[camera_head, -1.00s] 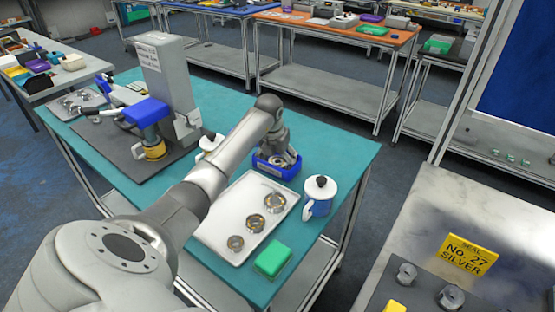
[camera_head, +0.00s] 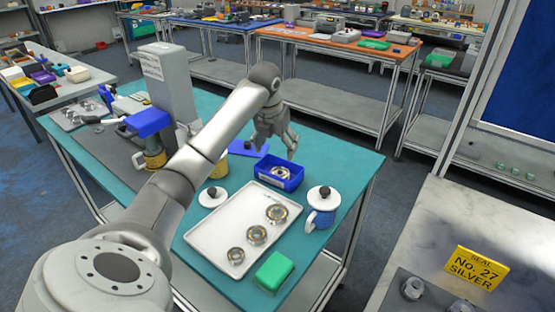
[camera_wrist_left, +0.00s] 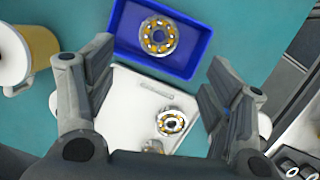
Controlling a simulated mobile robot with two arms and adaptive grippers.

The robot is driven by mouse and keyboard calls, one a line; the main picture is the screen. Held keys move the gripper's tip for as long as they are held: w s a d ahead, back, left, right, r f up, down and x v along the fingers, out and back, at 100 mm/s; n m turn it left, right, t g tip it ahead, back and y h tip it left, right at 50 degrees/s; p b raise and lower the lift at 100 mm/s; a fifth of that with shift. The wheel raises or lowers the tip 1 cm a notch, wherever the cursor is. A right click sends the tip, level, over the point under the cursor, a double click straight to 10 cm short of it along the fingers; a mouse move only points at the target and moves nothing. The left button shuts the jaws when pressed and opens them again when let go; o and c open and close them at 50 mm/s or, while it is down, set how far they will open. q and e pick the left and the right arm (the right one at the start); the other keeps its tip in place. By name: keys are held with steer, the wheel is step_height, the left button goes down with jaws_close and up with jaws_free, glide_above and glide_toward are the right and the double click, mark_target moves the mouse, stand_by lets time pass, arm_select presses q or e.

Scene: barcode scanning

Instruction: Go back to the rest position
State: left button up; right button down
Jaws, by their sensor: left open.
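My left gripper (camera_head: 276,146) is raised above the teal table (camera_head: 340,158), behind the blue bin in the head view. Its fingers are spread with nothing between them; the left wrist view shows both fingers (camera_wrist_left: 155,95) apart. A bearing (camera_head: 281,173) lies inside the blue bin (camera_head: 292,183), clear of the fingers; in the left wrist view this bearing (camera_wrist_left: 158,35) shows near the top. My right gripper is in neither view.
A white tray (camera_head: 215,240) with three bearings lies in front of the bin. A white-lidded mug (camera_head: 322,207), a green box (camera_head: 274,270), a yellow container (camera_head: 219,168) and a grey scanning station (camera_head: 165,80) stand nearby. A yellow sign (camera_head: 475,268) is at right.

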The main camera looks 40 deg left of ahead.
arm_select(q)
steer(key=shift+s+r, duration=0.15)
steer(key=shift+r, duration=0.3)
